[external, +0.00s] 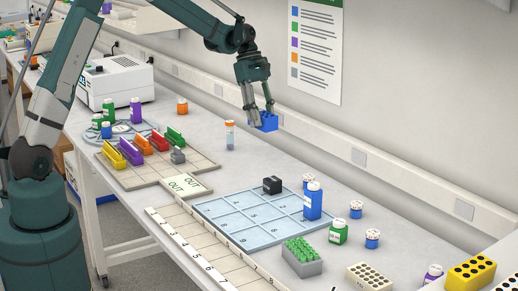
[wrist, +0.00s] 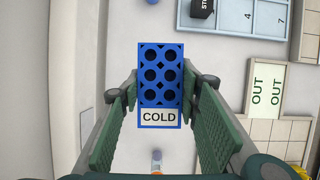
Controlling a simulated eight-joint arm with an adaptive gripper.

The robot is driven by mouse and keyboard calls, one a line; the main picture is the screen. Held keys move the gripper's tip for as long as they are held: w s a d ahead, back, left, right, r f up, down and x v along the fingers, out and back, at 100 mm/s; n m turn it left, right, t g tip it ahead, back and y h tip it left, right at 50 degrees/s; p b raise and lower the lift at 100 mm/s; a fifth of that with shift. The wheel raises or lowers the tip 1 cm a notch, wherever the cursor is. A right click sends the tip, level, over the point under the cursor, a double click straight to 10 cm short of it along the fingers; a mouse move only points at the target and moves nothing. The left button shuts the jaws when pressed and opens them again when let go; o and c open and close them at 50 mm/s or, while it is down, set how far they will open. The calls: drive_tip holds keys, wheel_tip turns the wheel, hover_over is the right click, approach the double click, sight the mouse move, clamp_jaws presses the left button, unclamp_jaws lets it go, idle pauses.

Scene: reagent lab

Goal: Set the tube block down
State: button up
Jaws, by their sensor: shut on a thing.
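The blue tube block (external: 268,121) is held in the air over the bench near the wall. In the wrist view the block (wrist: 160,68) shows two columns of dark round holes, which look empty, and a white label reading COLD. My gripper (external: 257,120) is shut on the block; in the wrist view its green-padded fingers (wrist: 159,100) stand on either side of it. The block's underside is hidden.
A clear vial with an orange cap (external: 230,136) stands below and left of the block. A pale blue numbered grid (external: 215,207) bears a black block (external: 272,185) and a blue bottle (external: 313,202). Bench around the vial is clear. A wall rail (external: 300,130) runs behind.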

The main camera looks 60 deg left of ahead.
drive_tip(key=a+n+t+y, duration=0.1)
drive_tip(key=a+n+t, duration=0.45)
drive_tip(key=a, duration=4.05)
drive_tip(key=shift+s+d+f+n+g, duration=0.2)
drive_tip(key=shift+f+n+g, duration=0.5)
drive_tip(key=shift+f, duration=0.6)
drive_tip(key=shift+s+d+f+n+g, duration=0.15)
drive_tip(key=shift+f+n+g, duration=0.5)
drive_tip(key=shift+f, duration=0.65)
drive_tip(key=shift+a, duration=0.1)
drive_tip(key=shift+f, duration=3.15)
drive_tip(key=shift+f, duration=1.85)
drive_tip(key=shift+f, duration=0.15)
